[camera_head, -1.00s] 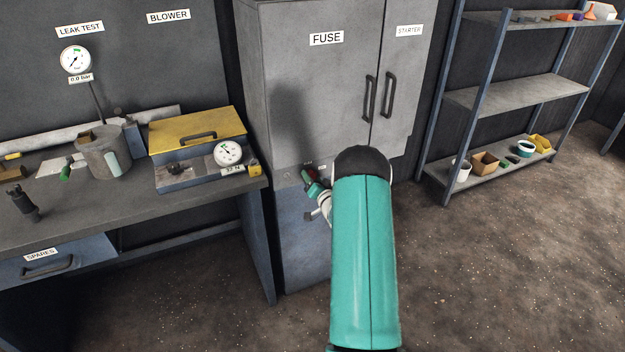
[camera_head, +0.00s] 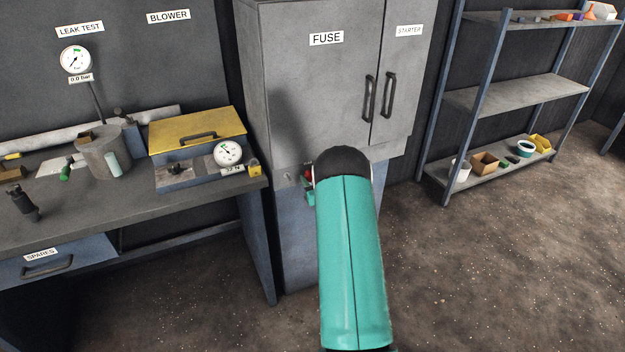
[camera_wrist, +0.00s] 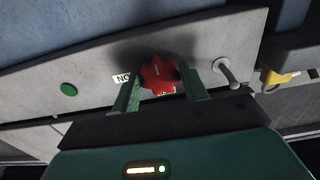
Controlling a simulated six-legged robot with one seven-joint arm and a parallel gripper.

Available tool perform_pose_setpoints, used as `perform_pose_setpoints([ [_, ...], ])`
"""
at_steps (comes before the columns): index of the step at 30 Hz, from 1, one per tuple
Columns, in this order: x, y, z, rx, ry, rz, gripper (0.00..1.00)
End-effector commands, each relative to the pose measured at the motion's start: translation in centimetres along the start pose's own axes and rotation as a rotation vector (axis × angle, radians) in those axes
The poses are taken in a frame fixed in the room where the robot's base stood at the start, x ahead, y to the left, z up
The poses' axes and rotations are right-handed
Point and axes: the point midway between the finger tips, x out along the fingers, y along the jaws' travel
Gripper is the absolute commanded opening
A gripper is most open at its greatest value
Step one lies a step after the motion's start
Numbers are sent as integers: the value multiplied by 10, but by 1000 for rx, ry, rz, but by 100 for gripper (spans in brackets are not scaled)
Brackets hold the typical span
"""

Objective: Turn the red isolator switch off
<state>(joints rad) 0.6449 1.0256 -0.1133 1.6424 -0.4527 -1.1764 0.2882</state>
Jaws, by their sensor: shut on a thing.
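The red isolator switch (camera_wrist: 158,76) is a lobed red knob on the grey panel below the fuse cabinet. In the wrist view it sits between the two green fingers of my gripper (camera_wrist: 161,86), which is shut on it. An "ON" label (camera_wrist: 122,78) shows upside down beside the knob. In the head view only a sliver of red, the switch (camera_head: 308,174), shows beside my teal arm, which hides most of the gripper.
A green button (camera_wrist: 69,89) and a grey handle (camera_wrist: 228,72) are on the same panel. The fuse cabinet (camera_head: 300,80) rises above. The workbench (camera_head: 120,205) stands at left with a yellow-lidded box (camera_head: 195,130). Shelves (camera_head: 515,95) stand at right; the floor between is clear.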

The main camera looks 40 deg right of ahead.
Motion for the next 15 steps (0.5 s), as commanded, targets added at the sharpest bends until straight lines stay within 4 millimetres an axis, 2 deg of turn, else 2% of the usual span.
perform_pose_setpoints([
  [14,-1,0,0,-14,-1,0,21],
  [15,-1,0,0,-14,-1,0,52],
])
